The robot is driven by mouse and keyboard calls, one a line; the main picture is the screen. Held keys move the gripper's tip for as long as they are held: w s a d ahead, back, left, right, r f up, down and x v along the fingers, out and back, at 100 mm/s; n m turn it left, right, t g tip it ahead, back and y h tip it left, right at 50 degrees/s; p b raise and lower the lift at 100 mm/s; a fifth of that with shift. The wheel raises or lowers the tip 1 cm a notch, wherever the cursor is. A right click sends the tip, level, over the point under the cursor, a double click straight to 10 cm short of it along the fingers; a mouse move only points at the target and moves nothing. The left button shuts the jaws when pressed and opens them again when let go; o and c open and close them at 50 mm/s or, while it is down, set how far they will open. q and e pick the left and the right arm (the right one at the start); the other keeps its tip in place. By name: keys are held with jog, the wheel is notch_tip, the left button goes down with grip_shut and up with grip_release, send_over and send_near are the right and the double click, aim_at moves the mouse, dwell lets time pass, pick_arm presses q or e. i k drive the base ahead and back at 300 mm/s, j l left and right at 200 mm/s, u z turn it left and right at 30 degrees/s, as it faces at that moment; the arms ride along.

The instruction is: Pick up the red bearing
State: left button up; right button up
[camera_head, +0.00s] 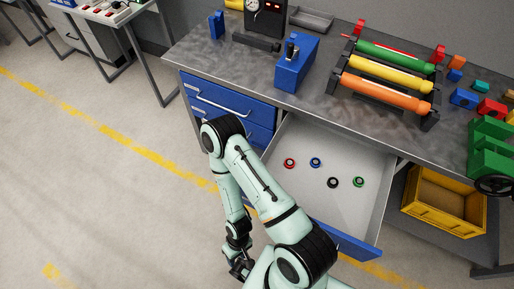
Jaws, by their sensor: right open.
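The red bearing (289,162) is a small ring lying flat in the open drawer (330,148), near its left side. A blue bearing (315,162) lies just to its right, and a black bearing (333,183) and a green bearing (358,182) lie further right and nearer the drawer front. My right gripper (240,268) is at the bottom of the view, outside the drawer and below and left of the red bearing. It is open and small in the picture, with no object seen in it. My right arm covers part of the drawer's left side. My left gripper is not in view.
The drawer sticks out from under a metal workbench (218,76). On the bench stand a blue block device (296,62), a rack of coloured rollers (388,68) and a green vise (490,148). A yellow crate (445,200) sits under the bench at right. The floor at left is clear.

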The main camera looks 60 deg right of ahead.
aim_at(289, 163)
jog(key=i+z, duration=0.45)
jog(key=i+j+z, duration=0.15)
jog(key=z, duration=0.25)
jog(key=i+j+z, duration=0.25)
jog(key=z, duration=0.2)
jog(key=i+j+z, duration=0.1)
jog(key=z, duration=0.4)
jog(key=i+j+z, duration=0.25)
jog(key=z, duration=0.25)
jog(key=i+j+z, duration=0.1)
jog(key=j+z, duration=0.15)
jog(key=z, duration=0.2)
